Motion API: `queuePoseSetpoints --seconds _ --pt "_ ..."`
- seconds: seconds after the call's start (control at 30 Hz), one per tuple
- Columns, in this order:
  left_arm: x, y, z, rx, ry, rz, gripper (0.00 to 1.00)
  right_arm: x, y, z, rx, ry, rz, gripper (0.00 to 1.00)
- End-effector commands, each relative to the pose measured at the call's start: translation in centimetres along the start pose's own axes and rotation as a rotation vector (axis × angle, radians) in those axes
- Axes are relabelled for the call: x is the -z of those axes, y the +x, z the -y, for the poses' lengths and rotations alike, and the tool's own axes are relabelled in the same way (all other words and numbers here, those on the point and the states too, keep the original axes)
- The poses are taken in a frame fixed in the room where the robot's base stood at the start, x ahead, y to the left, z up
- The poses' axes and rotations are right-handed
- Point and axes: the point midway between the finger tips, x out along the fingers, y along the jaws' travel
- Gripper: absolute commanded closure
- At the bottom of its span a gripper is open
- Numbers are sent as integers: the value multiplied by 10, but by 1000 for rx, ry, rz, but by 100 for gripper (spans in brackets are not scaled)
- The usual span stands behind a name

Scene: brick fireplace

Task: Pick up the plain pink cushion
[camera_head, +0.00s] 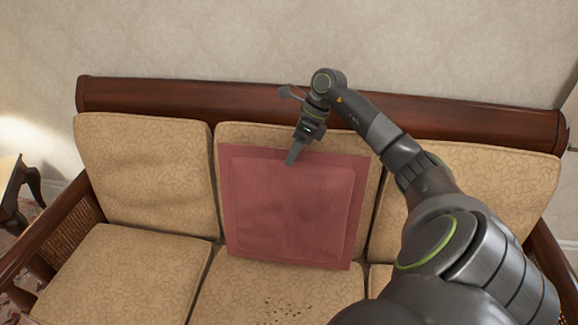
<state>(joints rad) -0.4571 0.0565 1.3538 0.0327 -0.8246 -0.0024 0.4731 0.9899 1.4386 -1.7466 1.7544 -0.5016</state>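The plain pink cushion (290,215) is a flat dusky-pink square with a raised middle panel. It leans upright against the middle back cushion of the sofa, its lower edge on the seat. My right arm reaches in from the lower right, and my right gripper (291,158) points down at the pink cushion's upper edge. Its fingertips overlap the cushion's top part in the picture. The fingers show nearly edge-on, so I cannot tell whether they are apart, or whether they touch the cushion. My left gripper is out of view.
The sofa has a dark wooden top rail (190,97) and tan patterned cushions (145,170). The left seat cushion (125,275) is bare. A wooden armrest (50,225) borders the left side, and a small table (10,175) stands beyond it. A plain wall rises behind.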

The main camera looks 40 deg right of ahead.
Motion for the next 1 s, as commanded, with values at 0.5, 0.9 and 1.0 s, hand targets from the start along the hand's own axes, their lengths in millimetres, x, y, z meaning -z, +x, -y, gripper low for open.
queuePoseSetpoints --seconds 0.5,0.9,1.0 --pt "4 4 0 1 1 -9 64 2 3 1 0 0 0 61" --pt "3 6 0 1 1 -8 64 2 4 1 0 0 -1 61" --pt "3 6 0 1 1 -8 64 2 4 1 0 0 -1 69"
